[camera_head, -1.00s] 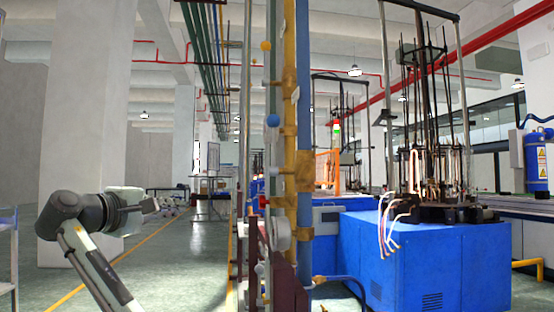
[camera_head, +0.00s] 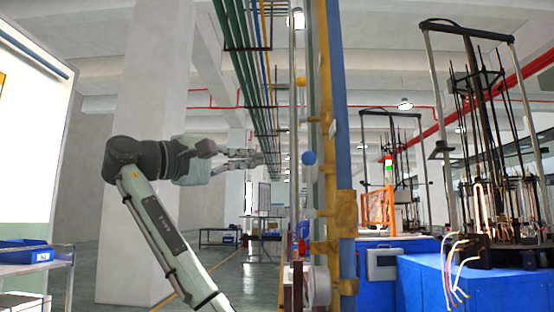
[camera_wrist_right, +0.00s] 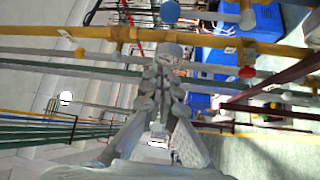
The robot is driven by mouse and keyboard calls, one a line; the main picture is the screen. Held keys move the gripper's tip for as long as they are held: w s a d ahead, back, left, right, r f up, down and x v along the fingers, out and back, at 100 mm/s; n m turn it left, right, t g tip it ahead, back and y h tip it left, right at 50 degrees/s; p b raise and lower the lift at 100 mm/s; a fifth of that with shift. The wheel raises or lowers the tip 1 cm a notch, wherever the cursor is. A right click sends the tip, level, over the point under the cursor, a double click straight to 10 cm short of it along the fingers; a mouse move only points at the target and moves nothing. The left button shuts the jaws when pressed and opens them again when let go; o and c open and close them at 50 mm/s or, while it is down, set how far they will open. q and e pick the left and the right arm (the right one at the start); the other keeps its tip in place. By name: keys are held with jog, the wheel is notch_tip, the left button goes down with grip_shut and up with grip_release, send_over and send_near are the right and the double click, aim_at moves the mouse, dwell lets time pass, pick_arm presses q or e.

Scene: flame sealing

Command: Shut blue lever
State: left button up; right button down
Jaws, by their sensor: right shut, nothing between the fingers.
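The blue lever shows as a round blue knob (camera_head: 308,158) on the pipe rack in the head view, left of the thick yellow pipe. It also shows as a blue ball (camera_wrist_right: 170,11) at the top edge of the right wrist view. My right gripper (camera_head: 258,159) is shut and empty. It points right toward the rack at about the knob's height, with a gap showing between them in the head view. In the wrist view its fingertips (camera_wrist_right: 166,62) lie together below the yellow pipe. My left gripper is out of view.
The rack has a yellow knob (camera_head: 300,82) above and a red knob (camera_wrist_right: 247,72) in the wrist view. The yellow pipe (camera_head: 328,120) and a blue post (camera_head: 347,100) stand upright. Blue machines (camera_head: 425,285) stand right; a white pillar (camera_head: 150,90) stands behind my arm.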

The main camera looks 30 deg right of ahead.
aim_at(309, 184)
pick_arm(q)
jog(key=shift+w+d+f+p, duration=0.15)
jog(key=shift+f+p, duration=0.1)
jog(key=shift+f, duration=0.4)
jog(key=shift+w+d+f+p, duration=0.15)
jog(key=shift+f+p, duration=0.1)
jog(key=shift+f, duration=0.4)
pick_arm(e)
jog(key=s+d, duration=0.2)
jog(key=d, duration=0.6)
jog(key=shift+d+r, duration=0.3)
jog(key=shift+d, duration=0.1)
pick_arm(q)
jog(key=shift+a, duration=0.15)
pick_arm(e)
jog(key=shift+s, duration=0.1)
